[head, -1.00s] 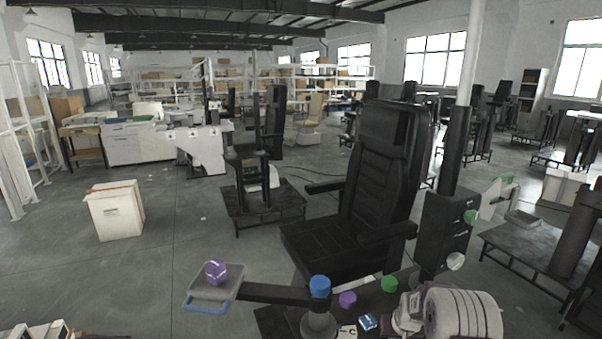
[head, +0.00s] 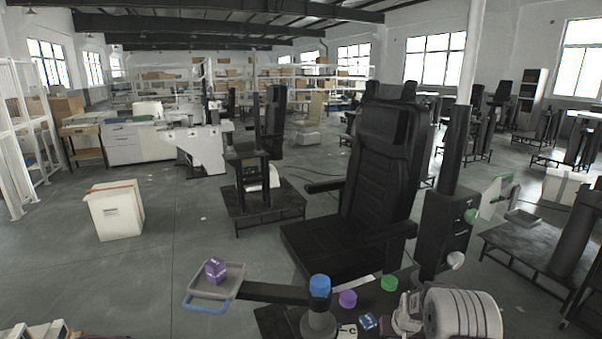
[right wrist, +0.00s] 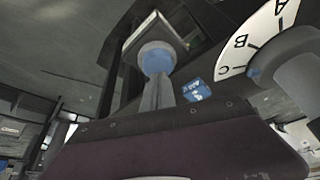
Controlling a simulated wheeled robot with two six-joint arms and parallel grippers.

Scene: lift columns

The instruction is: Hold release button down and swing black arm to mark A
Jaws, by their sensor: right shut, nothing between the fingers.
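The black arm (head: 268,292) runs left from a grey post with a blue cap (head: 320,284) to a grey tray (head: 232,284) with a blue handle. A purple cube (head: 215,268) sits on the tray. Purple (head: 348,299) and green (head: 389,283) caps stand right of the post. Which cap is the release button, I cannot tell. The right wrist view shows a white dial (right wrist: 254,30) with letters A, B and C. My right gripper (right wrist: 157,82) is shut and empty; its tips overlap a round blue thing (right wrist: 157,57), contact unclear. My left gripper is not in view.
A blue block (head: 368,321) lies by the post; it also shows in the right wrist view (right wrist: 197,90). A black chair (head: 375,185) is behind.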

